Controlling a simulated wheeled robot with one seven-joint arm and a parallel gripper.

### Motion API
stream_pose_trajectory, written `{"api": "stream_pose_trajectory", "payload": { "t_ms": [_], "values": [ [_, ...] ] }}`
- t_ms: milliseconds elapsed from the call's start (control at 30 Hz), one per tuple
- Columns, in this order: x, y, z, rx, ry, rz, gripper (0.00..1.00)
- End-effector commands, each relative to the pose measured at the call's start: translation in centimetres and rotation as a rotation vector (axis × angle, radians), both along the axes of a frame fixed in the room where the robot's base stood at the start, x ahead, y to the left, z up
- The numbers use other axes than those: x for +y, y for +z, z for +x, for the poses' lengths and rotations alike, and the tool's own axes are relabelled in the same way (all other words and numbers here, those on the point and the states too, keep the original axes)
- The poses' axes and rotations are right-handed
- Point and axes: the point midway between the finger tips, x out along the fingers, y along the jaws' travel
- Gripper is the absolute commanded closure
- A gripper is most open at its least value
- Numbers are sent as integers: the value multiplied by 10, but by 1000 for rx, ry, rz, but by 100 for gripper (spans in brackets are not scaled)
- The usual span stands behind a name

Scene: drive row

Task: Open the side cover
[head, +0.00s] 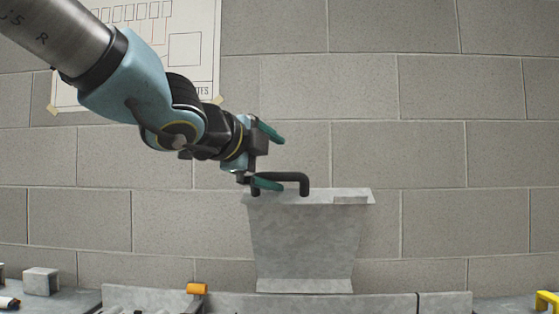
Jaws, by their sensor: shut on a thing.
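The side cover (305,240) appears as a grey metal panel, wider at its top edge than at its bottom. It rises from a grey housing along the lower edge of the head view. A dark bar handle (304,184) is at its top edge, left of the middle. My gripper (275,161) comes in from the upper left and is shut on the handle. One teal finger shows above the handle and the other overlaps its left part. The exact contact is partly hidden. I cannot tell how far the cover is swung.
A grey block wall (440,150) stands behind, with a taped paper drawing (190,50) at the upper left. An orange piece (197,288) is on the housing's edge. A grey block (41,281) lies at the lower left, and a yellow part (546,299) shows at the lower right.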

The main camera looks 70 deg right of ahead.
Motion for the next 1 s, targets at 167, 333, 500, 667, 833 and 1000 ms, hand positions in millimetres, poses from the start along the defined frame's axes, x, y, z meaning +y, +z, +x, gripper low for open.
{"api": "stream_pose_trajectory", "payload": {
  "t_ms": [167, 333, 500, 667, 833, 1000],
  "values": [
    [8, 21, 12, -3, 25, -19, 44],
    [16, 29, 14, -2, 25, -20, 44],
    [25, 34, 12, -2, 17, -18, 66],
    [32, 38, 12, -3, 12, -16, 66],
    [41, 43, 14, -2, 11, -14, 66],
    [49, 50, 15, -2, 8, -14, 66]
  ]
}}
